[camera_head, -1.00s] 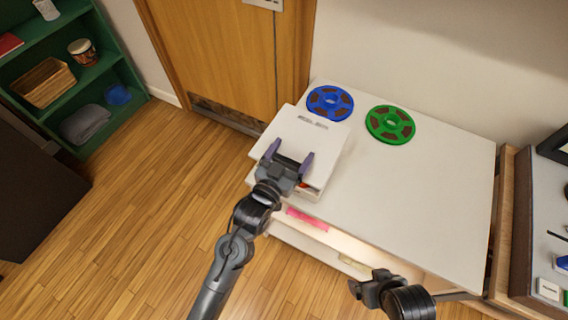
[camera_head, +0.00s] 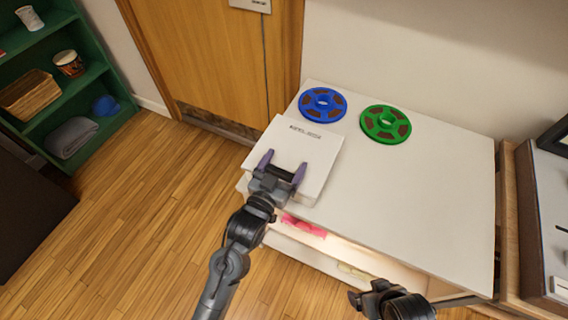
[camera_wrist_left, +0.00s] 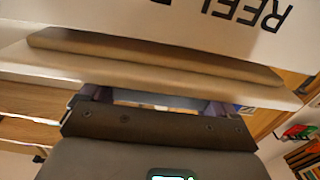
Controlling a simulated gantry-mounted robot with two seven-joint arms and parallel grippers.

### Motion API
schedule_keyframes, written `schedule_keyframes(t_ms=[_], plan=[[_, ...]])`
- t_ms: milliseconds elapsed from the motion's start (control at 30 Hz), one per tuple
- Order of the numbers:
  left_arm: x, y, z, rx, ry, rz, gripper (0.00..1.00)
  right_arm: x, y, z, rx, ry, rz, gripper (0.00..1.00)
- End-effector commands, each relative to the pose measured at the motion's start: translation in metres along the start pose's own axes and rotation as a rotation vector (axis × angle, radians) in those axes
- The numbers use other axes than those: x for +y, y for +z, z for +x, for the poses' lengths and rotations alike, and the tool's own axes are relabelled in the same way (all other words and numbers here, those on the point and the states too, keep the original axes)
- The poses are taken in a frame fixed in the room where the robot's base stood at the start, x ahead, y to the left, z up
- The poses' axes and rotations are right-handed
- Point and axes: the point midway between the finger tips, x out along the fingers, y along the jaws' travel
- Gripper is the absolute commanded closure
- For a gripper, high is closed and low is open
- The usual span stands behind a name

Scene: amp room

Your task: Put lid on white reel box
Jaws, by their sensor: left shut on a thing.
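The white lid (camera_head: 305,152), with dark "REEL" lettering, lies over the white reel box (camera_head: 308,199) at the near left of the white tabletop. It covers the box's top. Only a little of the box's side shows below it, and I cannot tell whether the lid is fully seated. My left gripper (camera_head: 284,167) is shut on the lid's near edge. In the left wrist view, the lid (camera_wrist_left: 150,22) fills the top, with the left gripper (camera_wrist_left: 160,104) against its edge. My right gripper (camera_head: 362,299) is low in the head view, away from the box; its jaws are unclear.
A blue reel (camera_head: 322,105) and a green reel (camera_head: 386,124) lie at the back of the white table (camera_head: 420,200). Pink (camera_head: 304,226) shows on the lit shelf below the table's front edge. The right part of the tabletop is clear.

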Motion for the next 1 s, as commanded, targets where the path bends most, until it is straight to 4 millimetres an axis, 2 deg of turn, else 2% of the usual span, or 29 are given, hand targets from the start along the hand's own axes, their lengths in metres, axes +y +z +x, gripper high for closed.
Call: schedule_keyframes(t_ms=[433, 467, 500, 767, 967, 1000], plan=[[0.000, 0.009, 0.000, 0.002, 0.000, 0.000, 0.54, -0.001, 0.000, -0.001, 0.001, -0.003, 0.003, 0.10], [0.000, 0.011, 0.000, 0.000, 0.000, 0.000, 0.08, -0.001, 0.000, 0.000, 0.001, -0.003, 0.003, 0.10], [0.000, 0.011, 0.000, 0.000, 0.000, 0.000, 0.02, -0.001, 0.000, 0.000, 0.001, -0.003, 0.003, 0.10], [0.000, 0.010, 0.000, 0.000, 0.000, 0.000, 0.00, 0.000, 0.000, 0.000, 0.000, 0.001, -0.003, 0.10], [0.000, -0.004, 0.000, 0.002, 0.000, 0.000, 0.00, 0.001, 0.001, 0.000, -0.001, 0.004, -0.007, 0.10], [0.000, -0.003, -0.007, -0.003, 0.000, 0.000, 0.00, 0.001, 0.000, -0.003, -0.002, 0.004, -0.007, 0.10]])
